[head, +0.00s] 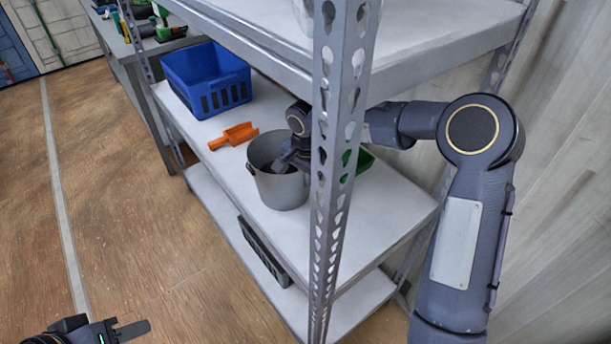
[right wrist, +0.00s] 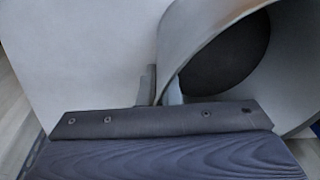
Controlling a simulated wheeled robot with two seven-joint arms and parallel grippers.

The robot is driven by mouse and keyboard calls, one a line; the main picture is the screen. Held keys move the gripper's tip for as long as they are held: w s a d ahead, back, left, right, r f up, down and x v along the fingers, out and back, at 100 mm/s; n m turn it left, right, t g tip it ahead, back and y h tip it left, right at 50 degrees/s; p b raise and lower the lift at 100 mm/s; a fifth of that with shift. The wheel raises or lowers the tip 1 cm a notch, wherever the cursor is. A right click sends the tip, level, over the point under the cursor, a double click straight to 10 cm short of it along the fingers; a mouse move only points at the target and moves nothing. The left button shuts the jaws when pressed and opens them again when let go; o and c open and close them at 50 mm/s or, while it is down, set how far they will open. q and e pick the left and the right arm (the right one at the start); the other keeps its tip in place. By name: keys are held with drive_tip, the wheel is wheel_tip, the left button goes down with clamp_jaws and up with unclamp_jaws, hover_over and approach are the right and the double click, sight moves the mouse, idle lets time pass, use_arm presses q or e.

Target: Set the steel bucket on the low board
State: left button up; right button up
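The steel bucket (head: 282,192) stands upright on the middle board of the rack. My right gripper (head: 290,160) reaches in from behind the rack post, at the bucket's rim. In the right wrist view its fingertips (right wrist: 163,88) lie close together on either side of the wall of the bucket (right wrist: 215,30), seemingly shut on it. The post and my arm hide part of this. The low board (head: 225,213) is the bottom shelf, directly below. My left gripper (head: 118,328) is at the bottom left, away from the rack and partly cut off; its opening is unclear.
A blue crate (head: 207,82) and an orange scoop (head: 233,136) are on the middle board, left of the bucket. A green item (head: 362,161) is behind the post (head: 334,150). A black crate (head: 262,252) stands on the low board. Floor in front is clear.

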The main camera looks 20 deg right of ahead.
drive_tip(key=o, duration=0.4)
drive_tip(key=shift+r, duration=0.3)
drive_tip(key=r, duration=0.4)
drive_tip(key=s+r+p, duration=0.1)
drive_tip(key=r, duration=0.6)
drive_tip(key=shift+s+a+r, duration=0.1)
drive_tip(key=shift+s+r, duration=0.2)
drive_tip(key=shift+s, duration=0.1)
